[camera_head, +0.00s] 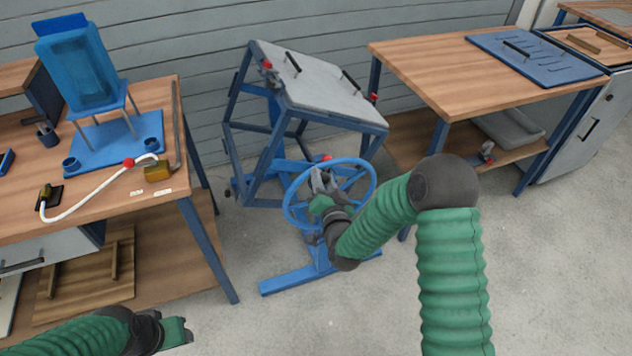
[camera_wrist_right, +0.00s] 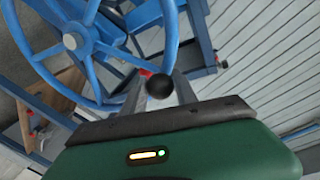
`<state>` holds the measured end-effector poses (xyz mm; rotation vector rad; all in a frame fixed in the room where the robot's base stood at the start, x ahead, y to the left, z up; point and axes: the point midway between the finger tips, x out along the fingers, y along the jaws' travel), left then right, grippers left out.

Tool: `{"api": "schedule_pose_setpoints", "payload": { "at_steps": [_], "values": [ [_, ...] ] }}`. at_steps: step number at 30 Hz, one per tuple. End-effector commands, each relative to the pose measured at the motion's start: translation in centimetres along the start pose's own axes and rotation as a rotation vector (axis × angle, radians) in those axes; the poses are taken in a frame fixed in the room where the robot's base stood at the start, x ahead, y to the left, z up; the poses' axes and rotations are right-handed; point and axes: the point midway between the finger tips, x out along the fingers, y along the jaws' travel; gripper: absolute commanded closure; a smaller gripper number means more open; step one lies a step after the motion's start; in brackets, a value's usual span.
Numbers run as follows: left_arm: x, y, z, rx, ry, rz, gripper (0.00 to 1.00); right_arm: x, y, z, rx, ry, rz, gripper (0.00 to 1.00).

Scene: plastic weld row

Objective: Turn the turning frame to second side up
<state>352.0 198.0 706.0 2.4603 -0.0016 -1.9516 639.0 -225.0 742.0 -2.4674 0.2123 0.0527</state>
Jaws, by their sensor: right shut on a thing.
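The turning frame (camera_head: 262,165) stands in the middle of the head view, a blue frame on a blue foot. A grey panel (camera_head: 310,80) with black handles and red clamp knobs lies on top, tilted. A blue handwheel (camera_head: 369,187) is on its near side. My right gripper (camera_head: 320,186) is at the wheel's left part, shut on the wheel's handle. In the right wrist view the black ball knob of the wheel handle (camera_wrist_right: 160,87) shows between the fingers, beside the blue rim (camera_wrist_right: 171,40). My left gripper (camera_head: 176,333) is low at the left, away from the frame; its fingers are unclear.
A left workbench (camera_head: 150,100) holds a blue chair-like part (camera_head: 82,70) on a blue base and a white hose (camera_head: 85,203). A right workbench (camera_head: 440,65) bears a blue board (camera_head: 535,58). Grey floor (camera_head: 350,310) is open in front of the frame.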

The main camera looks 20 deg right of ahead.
Motion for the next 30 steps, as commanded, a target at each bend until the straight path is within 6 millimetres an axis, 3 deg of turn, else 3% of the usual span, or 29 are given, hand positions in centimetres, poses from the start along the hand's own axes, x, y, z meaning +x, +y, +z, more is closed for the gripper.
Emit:
{"api": "schedule_pose_setpoints", "payload": {
  "at_steps": [1,3,30],
  "values": [
    [-0.4,0.0,-0.1,0.0,0.0,0.0,0.53,0.2,0.2,-1.1,0.019,0.013,0.003,1.0],
    [-0.7,0.0,-0.2,0.0,0.0,0.0,0.53,0.3,0.5,-1.6,0.054,0.006,0.003,1.0],
    [-3.1,0.0,-0.7,0.0,0.0,0.0,0.53,1.4,5.7,-5.5,0.496,-0.087,0.02,1.0]
  ]
}}
